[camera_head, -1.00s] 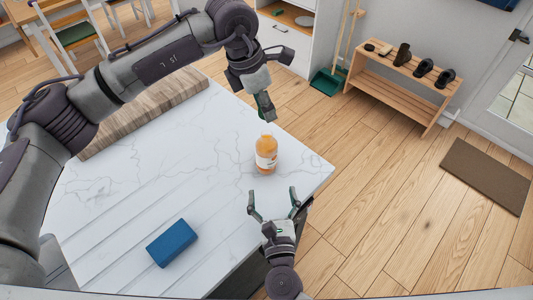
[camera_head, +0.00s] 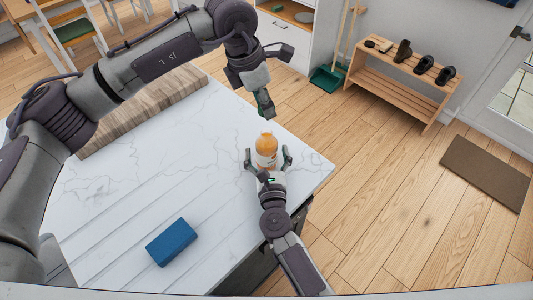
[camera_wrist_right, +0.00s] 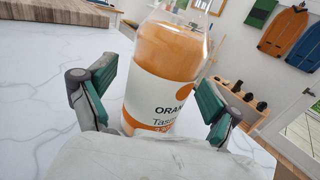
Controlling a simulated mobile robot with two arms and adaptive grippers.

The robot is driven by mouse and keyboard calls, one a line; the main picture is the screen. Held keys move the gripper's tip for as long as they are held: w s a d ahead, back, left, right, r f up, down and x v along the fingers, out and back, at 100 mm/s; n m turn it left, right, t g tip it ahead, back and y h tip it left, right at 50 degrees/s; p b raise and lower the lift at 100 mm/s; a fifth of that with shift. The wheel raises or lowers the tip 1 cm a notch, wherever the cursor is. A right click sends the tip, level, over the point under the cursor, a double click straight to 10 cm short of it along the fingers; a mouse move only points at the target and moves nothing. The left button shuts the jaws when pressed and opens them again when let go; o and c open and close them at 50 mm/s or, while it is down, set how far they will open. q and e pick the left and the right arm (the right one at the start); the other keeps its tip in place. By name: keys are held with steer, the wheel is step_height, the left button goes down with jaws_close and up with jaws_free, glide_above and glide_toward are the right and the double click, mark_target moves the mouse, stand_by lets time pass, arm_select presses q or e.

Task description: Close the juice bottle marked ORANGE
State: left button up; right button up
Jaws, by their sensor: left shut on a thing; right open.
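The juice bottle (camera_head: 266,158) stands upright near the counter's right edge, filled with orange juice. In the right wrist view its white label (camera_wrist_right: 155,105) reads "ORAN", the rest cut off by the curve. My right gripper (camera_head: 267,158) is open, its fingers on either side of the bottle and apart from it. In the right wrist view the fingers (camera_wrist_right: 157,105) flank the label. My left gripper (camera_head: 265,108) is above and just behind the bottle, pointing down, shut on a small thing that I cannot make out. The bottle's top is cut off in the right wrist view.
The white marble counter (camera_head: 140,180) carries a blue block (camera_head: 172,242) at the front and a wooden board (camera_head: 150,108) at the back left. The counter between these and the bottle is clear. A shoe rack (camera_head: 400,85) stands on the floor beyond.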

jaws_close()
arm_select(q)
glide_above(267, 132)
steer(key=shift+s+a+f, duration=0.1)
steer(key=shift+a+f, duration=0.05)
steer(key=shift+f, duration=1.1)
steer(key=shift+a+f, duration=0.15)
steer(key=shift+f, duration=1.05)
steer(key=shift+f, duration=0.1)
steer(key=shift+f, duration=0.8)
steer(key=shift+f, duration=0.55)
